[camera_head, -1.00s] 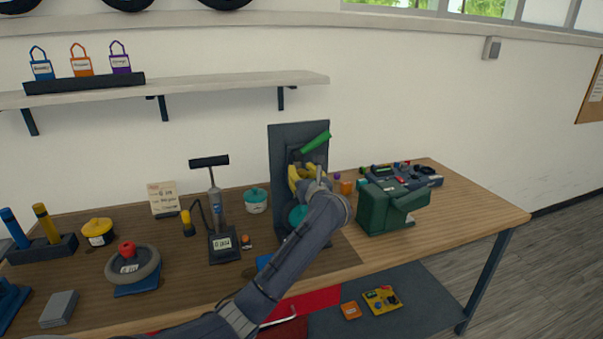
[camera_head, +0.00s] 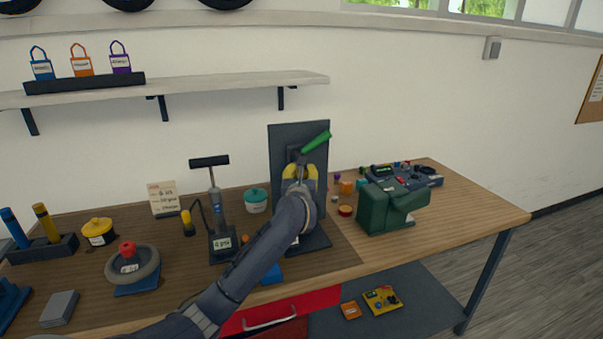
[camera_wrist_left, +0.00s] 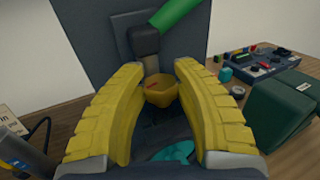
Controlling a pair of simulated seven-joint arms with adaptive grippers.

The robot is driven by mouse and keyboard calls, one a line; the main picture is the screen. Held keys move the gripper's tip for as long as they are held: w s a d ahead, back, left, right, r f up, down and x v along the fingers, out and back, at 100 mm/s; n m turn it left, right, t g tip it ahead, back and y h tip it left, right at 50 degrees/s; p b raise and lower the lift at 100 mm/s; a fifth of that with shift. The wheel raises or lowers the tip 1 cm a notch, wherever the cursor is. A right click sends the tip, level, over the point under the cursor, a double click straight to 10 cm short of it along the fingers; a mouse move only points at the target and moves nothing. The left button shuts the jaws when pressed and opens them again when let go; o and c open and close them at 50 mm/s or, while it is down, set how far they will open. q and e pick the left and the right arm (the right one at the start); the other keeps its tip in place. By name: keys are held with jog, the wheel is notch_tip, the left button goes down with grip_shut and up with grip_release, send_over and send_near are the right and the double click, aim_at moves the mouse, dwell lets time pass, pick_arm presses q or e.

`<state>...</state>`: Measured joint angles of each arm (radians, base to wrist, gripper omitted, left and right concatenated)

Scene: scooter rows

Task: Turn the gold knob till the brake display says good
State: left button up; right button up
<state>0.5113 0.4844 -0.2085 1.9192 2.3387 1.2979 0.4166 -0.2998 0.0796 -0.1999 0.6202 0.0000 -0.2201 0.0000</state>
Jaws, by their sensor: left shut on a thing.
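The gold knob (camera_wrist_left: 161,91) sits below a dark stem on the upright grey panel (camera_head: 283,140). In the left wrist view it lies between the yellow fingertips of my left gripper (camera_wrist_left: 160,78), which is shut on it. A green lever (camera_head: 316,142) juts up and right from the same mount. In the head view my left gripper (camera_head: 304,178) and wrist cover the knob. I cannot make out a brake reading. A small green screen (camera_head: 381,170) shows on the dark control box (camera_head: 410,178), too small to read. My right gripper is not in view.
A pump with a small display (camera_head: 222,243) stands left of the panel, near a teal-lidded pot (camera_head: 256,199). A dark green box-shaped device (camera_head: 385,211) stands to the right. A red drawer (camera_head: 285,309) is open below the bench.

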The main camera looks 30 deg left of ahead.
pick_arm(q)
jog(key=shift+m+t+h, duration=0.6)
jog(key=shift+m+h, duration=0.4)
jog(key=shift+h, duration=0.8)
jog(key=o, duration=1.2)
jog(key=v, duration=1.2)
jog(key=shift+f, duration=0.1)
